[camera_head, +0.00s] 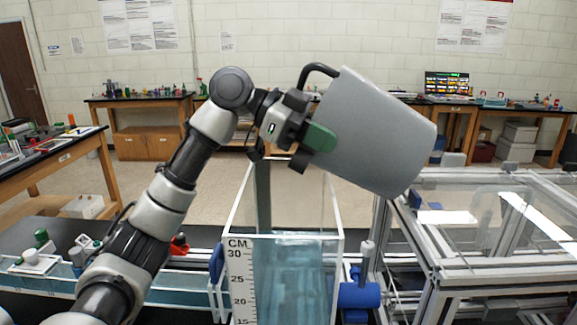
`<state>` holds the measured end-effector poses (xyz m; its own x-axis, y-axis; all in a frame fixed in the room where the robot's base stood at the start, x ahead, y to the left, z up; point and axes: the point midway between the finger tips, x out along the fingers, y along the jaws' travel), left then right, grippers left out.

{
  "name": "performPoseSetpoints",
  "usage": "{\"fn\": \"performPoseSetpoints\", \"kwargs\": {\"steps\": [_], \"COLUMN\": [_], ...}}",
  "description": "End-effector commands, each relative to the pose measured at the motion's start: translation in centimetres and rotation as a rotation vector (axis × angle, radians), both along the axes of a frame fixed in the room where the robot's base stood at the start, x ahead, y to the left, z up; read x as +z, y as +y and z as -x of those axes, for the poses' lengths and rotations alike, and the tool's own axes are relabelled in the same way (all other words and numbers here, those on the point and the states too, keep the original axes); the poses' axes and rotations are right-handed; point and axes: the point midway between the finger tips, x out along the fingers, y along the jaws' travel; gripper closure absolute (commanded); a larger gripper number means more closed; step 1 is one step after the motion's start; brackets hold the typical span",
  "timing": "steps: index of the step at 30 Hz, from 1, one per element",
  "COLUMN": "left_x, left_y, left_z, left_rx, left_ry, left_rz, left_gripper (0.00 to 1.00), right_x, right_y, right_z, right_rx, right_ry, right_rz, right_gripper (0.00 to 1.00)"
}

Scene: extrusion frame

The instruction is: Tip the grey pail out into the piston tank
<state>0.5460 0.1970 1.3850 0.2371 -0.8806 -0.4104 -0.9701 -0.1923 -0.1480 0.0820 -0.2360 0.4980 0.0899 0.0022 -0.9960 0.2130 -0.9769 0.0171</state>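The grey pail (375,132) is in the air at the upper middle, tilted well over on its side, its right end lower. My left gripper (305,132) is at the pail's left side, seemingly shut on its dark handle (318,70); a green patch shows at the contact. The pail's mouth and contents are hidden. The clear piston tank (334,215) stands below, with a CM scale on its front and bluish water low inside. The pail is above the tank's right side, apart from it. No pouring stream shows. My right gripper is out of view.
A metal extrusion frame (428,245) with clear panels stands close right of the tank. A blue fitting (359,294) with a grey post sits between them. A shallow blue trough (190,272) lies at left. Benches with small items line the back; the floor between is open.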

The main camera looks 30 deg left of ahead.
Motion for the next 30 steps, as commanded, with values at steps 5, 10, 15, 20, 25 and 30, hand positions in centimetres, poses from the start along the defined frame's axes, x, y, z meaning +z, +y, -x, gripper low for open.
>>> {"fn": "performPoseSetpoints", "kwargs": {"steps": [5,10,15,20,25,30], "left_x": [0.07,0.32,0.08,-0.01,0.15,-0.13], "left_y": [0.08,0.12,0.14,0.29,0.2,0.32], "left_z": [0.07,0.07,0.06,0.09,0.05,0.08], "left_rx": [0.001,0.0,0.0,0.0,0.0,0.0], "left_ry": [-0.008,-0.011,-0.008,-0.013,-0.01,-0.013], "left_rz": [0.017,0.022,0.021,0.044,0.029,0.048], "left_gripper": [1.0,1.0,1.0,1.0,1.0,1.0], "right_x": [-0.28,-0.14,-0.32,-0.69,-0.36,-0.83], "right_y": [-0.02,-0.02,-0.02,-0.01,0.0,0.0], "right_z": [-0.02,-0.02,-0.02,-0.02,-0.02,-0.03], "right_rx": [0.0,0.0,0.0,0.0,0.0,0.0], "right_ry": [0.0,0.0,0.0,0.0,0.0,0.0], "right_rz": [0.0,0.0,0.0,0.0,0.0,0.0], "right_gripper": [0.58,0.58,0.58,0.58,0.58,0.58]}}
